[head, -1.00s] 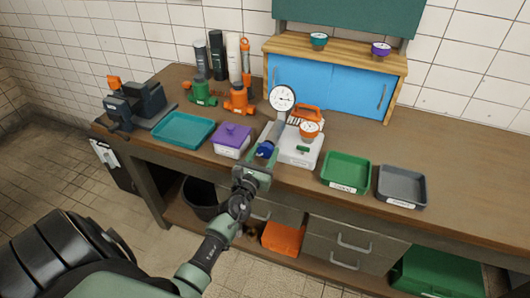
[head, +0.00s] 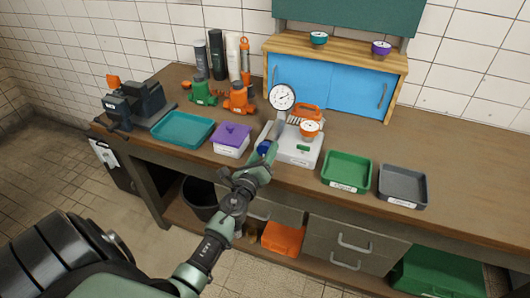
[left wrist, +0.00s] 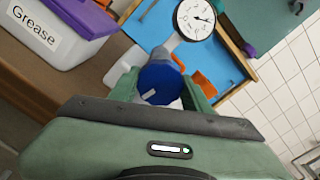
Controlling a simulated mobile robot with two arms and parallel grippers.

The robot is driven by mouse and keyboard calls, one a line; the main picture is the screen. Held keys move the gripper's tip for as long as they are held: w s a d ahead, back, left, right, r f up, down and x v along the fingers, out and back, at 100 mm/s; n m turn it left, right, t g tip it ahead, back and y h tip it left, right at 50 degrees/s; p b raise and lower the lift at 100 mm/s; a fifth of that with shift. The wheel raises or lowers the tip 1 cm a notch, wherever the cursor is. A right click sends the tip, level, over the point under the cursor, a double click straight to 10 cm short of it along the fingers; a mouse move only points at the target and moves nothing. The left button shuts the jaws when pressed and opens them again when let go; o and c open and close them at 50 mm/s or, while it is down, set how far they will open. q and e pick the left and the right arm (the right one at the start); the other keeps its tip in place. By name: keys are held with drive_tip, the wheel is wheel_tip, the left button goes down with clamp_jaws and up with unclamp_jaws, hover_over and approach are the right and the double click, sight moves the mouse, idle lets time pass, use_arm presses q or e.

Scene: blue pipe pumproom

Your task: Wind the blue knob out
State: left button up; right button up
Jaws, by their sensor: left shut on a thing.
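The blue knob (left wrist: 160,82) sits between the fingers of my left gripper (left wrist: 162,90) in the left wrist view. In the head view the knob (head: 264,148) is partly hidden by my left gripper (head: 262,152), which is shut on it. The knob is on the near side of a grey fitting below a white-faced dial gauge (head: 282,97). The gauge (left wrist: 196,19) also shows in the left wrist view. The fitting stands on a white base plate (head: 298,154). My right gripper is not in view.
A purple-lidded grease box (head: 232,140) stands just left of the fitting. A teal tray (head: 183,130), a green tray (head: 346,172) and a grey tray (head: 402,186) lie on the bench. The bench's right part is clear.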

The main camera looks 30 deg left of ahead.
use_arm(q)
drive_tip(key=n, duration=0.4)
drive_tip(key=shift+n, duration=0.4)
drive_tip(key=n, duration=0.5)
drive_tip(key=shift+b, duration=0.4)
drive_tip(key=n, duration=0.5)
drive_tip(key=n+p, duration=0.1)
drive_tip(key=n, duration=0.3)
drive_tip(key=shift+n, duration=0.3)
drive_tip(key=n+p, duration=0.1)
drive_tip(key=n, duration=0.4)
drive_tip(key=n+p, duration=0.1)
drive_tip(key=n, duration=0.3)
drive_tip(key=shift+n, duration=0.4)
drive_tip(key=n+p, duration=0.1)
drive_tip(key=n, duration=0.3)
drive_tip(key=shift+n, duration=0.3)
drive_tip(key=n, duration=0.4)
drive_tip(key=shift+f, duration=0.1)
drive_tip(key=shift+n, duration=0.3)
